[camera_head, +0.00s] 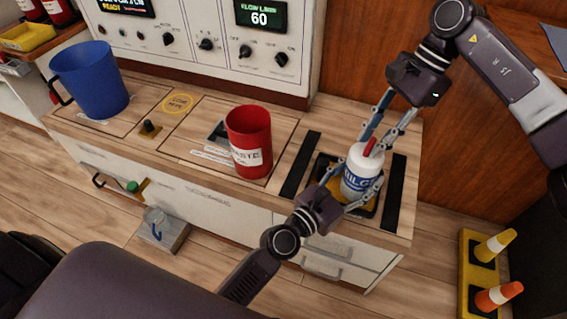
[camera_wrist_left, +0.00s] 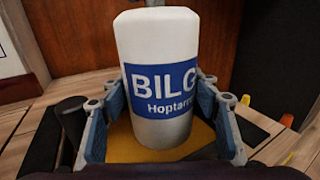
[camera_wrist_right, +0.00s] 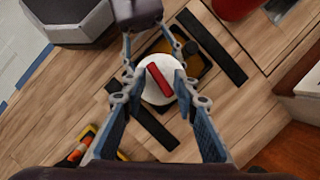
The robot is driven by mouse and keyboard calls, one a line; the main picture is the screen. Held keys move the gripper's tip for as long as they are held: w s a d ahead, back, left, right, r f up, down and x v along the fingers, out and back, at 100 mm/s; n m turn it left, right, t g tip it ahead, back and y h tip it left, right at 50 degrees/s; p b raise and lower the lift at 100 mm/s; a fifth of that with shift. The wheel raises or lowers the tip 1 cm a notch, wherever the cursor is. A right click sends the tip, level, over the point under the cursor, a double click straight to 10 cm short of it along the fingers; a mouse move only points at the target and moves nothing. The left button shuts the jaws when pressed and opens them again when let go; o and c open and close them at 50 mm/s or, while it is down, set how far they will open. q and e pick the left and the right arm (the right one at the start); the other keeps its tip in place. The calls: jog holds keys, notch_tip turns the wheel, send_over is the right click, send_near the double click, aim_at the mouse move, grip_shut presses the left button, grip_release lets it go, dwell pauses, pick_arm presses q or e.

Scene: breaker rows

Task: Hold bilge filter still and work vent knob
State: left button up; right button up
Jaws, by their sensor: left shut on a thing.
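The bilge filter (camera_head: 359,184) is a white upright canister with a blue label, standing on a yellow and black base on the counter. It fills the middle of the left wrist view (camera_wrist_left: 158,48). The vent knob (camera_head: 370,147) is a red bar on its top, also seen in the right wrist view (camera_wrist_right: 158,80). My left gripper (camera_head: 352,187) is shut on the filter's lower body, one finger on each side. My right gripper (camera_head: 377,138) points down from above. Its open fingers stand on either side of the knob, with gaps visible in the right wrist view.
A red waste cup (camera_head: 249,148) stands left of the filter, and a blue mug (camera_head: 92,82) farther left. Black strips (camera_head: 300,165) flank the filter base. A control panel (camera_head: 215,35) rises behind.

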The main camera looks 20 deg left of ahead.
jog(key=m, duration=0.2)
jog(key=m+t, duration=0.1)
jog(key=m, duration=0.1)
jog(key=shift+s+t+y, duration=0.1)
jog(key=shift+t+y, duration=0.2)
jog(key=shift+y, duration=0.1)
jog(key=m, duration=0.2)
jog(key=m+t, duration=0.1)
jog(key=m, duration=0.1)
jog(key=shift+s+m+t, duration=0.1)
jog(key=shift+m+t, duration=0.2)
jog(key=v, duration=1.2)
jog(key=s+a+f+g+y, duration=0.3)
jog(key=s+a+g+y, duration=0.2)
jog(key=s+a, duration=0.7)
jog(key=s+a+r+g+y, duration=0.3)
jog(key=s+r+g+y, duration=0.2)
jog(key=s, duration=0.7)
jog(key=shift+s+r+g, duration=0.25)
jog(key=shift+r+g, duration=0.45)
jog(key=shift+r, duration=0.05)
